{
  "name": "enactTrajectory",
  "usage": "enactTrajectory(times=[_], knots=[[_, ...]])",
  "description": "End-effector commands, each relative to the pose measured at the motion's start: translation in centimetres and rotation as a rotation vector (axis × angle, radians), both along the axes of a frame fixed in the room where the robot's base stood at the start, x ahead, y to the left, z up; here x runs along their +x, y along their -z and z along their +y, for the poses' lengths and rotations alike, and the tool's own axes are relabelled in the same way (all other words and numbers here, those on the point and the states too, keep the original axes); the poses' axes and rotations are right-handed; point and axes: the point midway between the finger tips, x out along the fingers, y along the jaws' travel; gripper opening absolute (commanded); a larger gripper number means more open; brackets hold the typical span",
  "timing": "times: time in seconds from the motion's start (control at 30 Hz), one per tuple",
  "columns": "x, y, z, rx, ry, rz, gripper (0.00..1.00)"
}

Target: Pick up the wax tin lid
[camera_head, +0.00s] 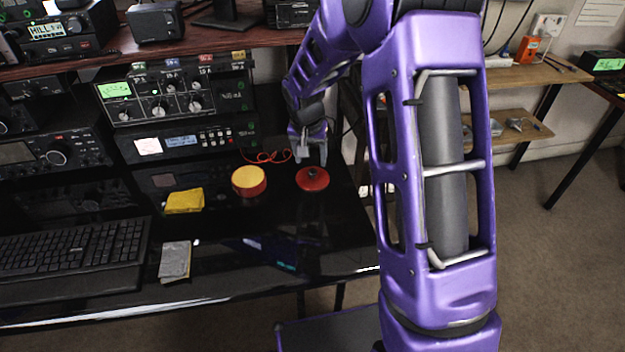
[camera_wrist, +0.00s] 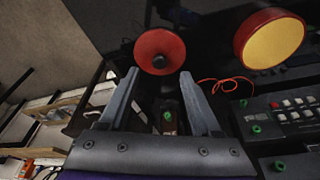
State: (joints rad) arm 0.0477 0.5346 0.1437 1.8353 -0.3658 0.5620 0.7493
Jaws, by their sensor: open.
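The wax tin lid (camera_head: 312,179) is a red disc with a small dark knob on top, lying on the glossy black desk. In the wrist view the lid (camera_wrist: 159,51) is just beyond my fingertips, with its dark knob toward the gap between them. My gripper (camera_head: 312,160) hangs over the far side of the lid; in the wrist view my gripper (camera_wrist: 158,75) has its two grey fingers apart with nothing between them. The red tin with yellow wax (camera_head: 249,181) stands left of the lid, and the tin (camera_wrist: 270,40) also shows in the wrist view.
A red cable (camera_head: 266,157) lies behind the tin. A yellow cloth (camera_head: 184,200), a grey pad (camera_head: 174,261) and a keyboard (camera_head: 75,255) are to the left. Radio units (camera_head: 175,95) stand at the back. The desk in front of the lid is clear.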

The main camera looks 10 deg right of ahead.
Motion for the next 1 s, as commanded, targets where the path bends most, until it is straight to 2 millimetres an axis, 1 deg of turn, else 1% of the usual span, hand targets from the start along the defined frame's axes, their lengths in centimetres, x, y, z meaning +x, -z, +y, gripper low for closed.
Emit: enactTrajectory(times=[0.03,0.17,0.23,0.4,0.5,0.6,0.8,0.83,0.87,1.0], knots=[[0.1,0.6,-0.1,0.000,0.000,0.000,0.65],[0.3,1.1,-0.2,0.000,0.001,-0.001,0.65],[0.5,1.8,-0.3,0.000,0.001,0.001,0.65],[1.5,4.3,-0.8,0.001,0.002,0.002,0.65],[1.8,5.4,-0.8,0.000,0.001,0.001,0.65],[1.9,5.9,-0.9,0.001,0.001,0.000,0.65],[2.0,5.8,-0.9,0.001,0.001,-0.001,0.65],[2.0,5.8,-0.9,0.001,0.001,-0.001,0.63],[2.0,5.8,-0.9,0.001,0.001,-0.001,0.58],[2.0,5.8,-0.9,0.000,0.001,-0.001,0.32]])
